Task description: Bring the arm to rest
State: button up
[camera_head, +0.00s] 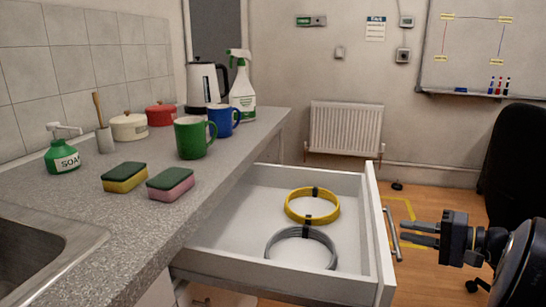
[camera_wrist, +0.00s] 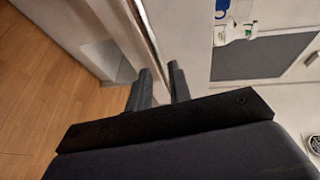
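My gripper (camera_head: 402,233) is at the right in the head view, its two fingers pointing left toward the front of the open drawer (camera_head: 377,230). The fingertips are close to the drawer's metal handle (camera_head: 391,235); I cannot tell whether they touch it. In the wrist view the two fingers (camera_wrist: 160,76) stand apart with a gap between them, and no object is held there. The drawer is pulled out and holds a yellow cable coil (camera_head: 290,207) and a grey cable coil (camera_head: 331,250).
The counter (camera_head: 215,185) carries two sponges, a green mug (camera_head: 194,138), a blue mug (camera_head: 224,119), a soap bottle (camera_head: 62,157), a kettle and a spray bottle. A black chair (camera_head: 520,160) stands at the right. Wooden floor shows beyond the drawer.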

aim_at(391, 226)
jog(key=shift+b+x, duration=0.5)
jog(key=shift+x, duration=2)
jog(key=shift+f, duration=0.1)
